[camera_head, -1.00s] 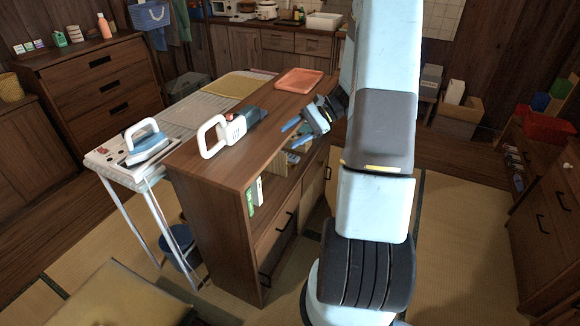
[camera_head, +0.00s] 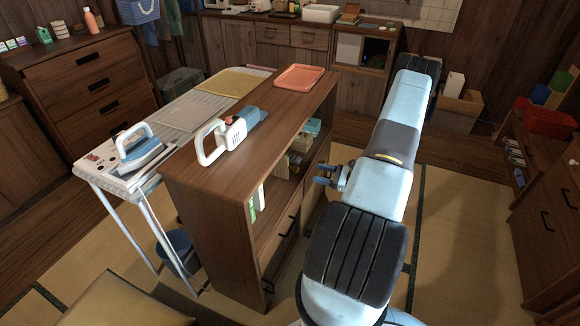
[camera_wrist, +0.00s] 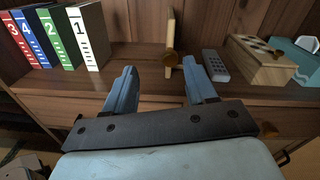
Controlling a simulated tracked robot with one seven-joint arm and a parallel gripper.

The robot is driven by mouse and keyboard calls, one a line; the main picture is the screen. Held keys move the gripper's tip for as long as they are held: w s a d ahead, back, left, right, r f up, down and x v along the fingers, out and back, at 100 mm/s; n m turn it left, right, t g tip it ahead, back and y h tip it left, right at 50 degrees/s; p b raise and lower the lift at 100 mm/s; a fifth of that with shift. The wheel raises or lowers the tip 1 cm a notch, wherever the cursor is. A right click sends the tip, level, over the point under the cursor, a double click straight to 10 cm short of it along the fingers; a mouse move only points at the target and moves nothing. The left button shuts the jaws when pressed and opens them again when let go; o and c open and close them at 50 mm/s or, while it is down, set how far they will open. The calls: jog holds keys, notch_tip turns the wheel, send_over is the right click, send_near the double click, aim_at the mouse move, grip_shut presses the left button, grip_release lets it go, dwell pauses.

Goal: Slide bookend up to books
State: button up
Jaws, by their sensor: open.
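In the wrist view several numbered books stand upright at the left of the shelf: red (camera_wrist: 18,42), blue (camera_wrist: 34,40), green (camera_wrist: 55,38) and white (camera_wrist: 88,38). In the head view the white book (camera_head: 261,194) shows at the near end of the shelf. The wooden bookend (camera_wrist: 170,40), an upright panel with a round brown knob, stands right of the books with a clear gap between. My gripper (camera_wrist: 159,67) is open and empty. Its fingers point at the shelf, one to each side of the bookend in the picture. In the head view my gripper (camera_head: 324,174) is outside the shelf front.
Right of the bookend lie a grey remote (camera_wrist: 215,66), a wooden box (camera_wrist: 260,60) and a teal object (camera_wrist: 297,52). The cabinet top (camera_head: 235,170) overhangs the shelf and carries a white-handled appliance (camera_head: 226,138) and an orange tray (camera_head: 299,76). Drawers with handles lie below.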

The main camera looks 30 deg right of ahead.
aim_at(293, 169)
jog(key=shift+m+t+h, duration=0.5)
jog(key=shift+m+t, duration=0.2)
jog(key=shift+m, duration=0.1)
jog(key=w+a+f, duration=0.1)
jog(key=w+a, duration=0.1)
jog(key=w, duration=0.1)
jog(key=w+a+f, duration=0.1)
jog(key=w+a, duration=0.1)
jog(key=w, duration=0.2)
jog(key=w+a+f, duration=0.1)
jog(key=w+a, duration=0.1)
jog(key=w, duration=0.2)
jog(key=shift+a+f, duration=0.2)
jog(key=shift+a, duration=0.2)
jog(key=shift+c, duration=0.4)
grip_shut()
